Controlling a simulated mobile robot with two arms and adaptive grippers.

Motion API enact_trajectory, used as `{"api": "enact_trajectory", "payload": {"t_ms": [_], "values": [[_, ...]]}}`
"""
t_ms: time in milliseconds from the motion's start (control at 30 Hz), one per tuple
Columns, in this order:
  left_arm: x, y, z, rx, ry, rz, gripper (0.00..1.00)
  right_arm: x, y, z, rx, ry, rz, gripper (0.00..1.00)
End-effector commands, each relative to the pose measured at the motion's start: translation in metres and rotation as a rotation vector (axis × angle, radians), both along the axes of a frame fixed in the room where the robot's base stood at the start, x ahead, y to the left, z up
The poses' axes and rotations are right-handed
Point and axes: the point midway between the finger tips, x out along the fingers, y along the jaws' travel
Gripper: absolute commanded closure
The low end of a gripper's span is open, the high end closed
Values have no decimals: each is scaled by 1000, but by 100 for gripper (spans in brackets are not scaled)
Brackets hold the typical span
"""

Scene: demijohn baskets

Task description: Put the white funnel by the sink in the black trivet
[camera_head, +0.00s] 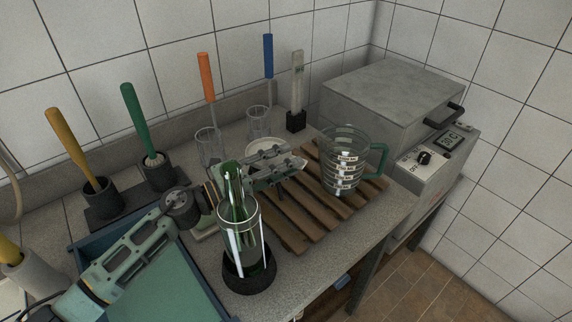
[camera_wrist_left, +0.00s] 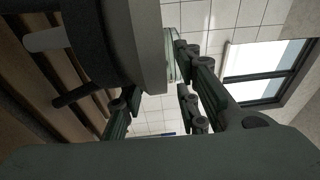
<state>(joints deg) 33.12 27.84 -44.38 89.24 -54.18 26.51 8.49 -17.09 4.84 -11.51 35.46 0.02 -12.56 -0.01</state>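A white round rim (camera_head: 265,147), probably the white funnel, shows on the counter at the back, partly hidden behind my left gripper (camera_head: 285,167). That gripper reaches over the wooden slats, its fingers apart. In the left wrist view its fingers (camera_wrist_left: 157,100) are also spread, with a dark round body with a pale rim (camera_wrist_left: 110,45) beside and between them; I cannot tell what it is or whether it is touched. A black round base (camera_head: 250,277) stands at the counter's front edge around the foot of a green bottle; I cannot tell if it is the black trivet. My right gripper is out of view.
A green bottle (camera_head: 234,190) stands upright in front of my left gripper. A glass jug (camera_head: 345,160) stands on the wooden slatted rack (camera_head: 290,222). Two clear glasses (camera_head: 258,122) and several coloured brushes line the back. A grey box (camera_head: 390,100) fills the right.

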Motion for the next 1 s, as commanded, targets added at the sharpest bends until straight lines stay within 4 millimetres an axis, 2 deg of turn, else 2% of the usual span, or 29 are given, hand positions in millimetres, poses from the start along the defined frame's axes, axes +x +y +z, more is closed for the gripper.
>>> {"api": "enact_trajectory", "payload": {"t_ms": [533,700,1000], "values": [[-43,90,-7,2,2,2,70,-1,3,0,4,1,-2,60],[-50,103,-6,1,0,0,70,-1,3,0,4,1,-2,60],[-50,106,-6,0,0,0,70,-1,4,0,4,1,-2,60]]}}
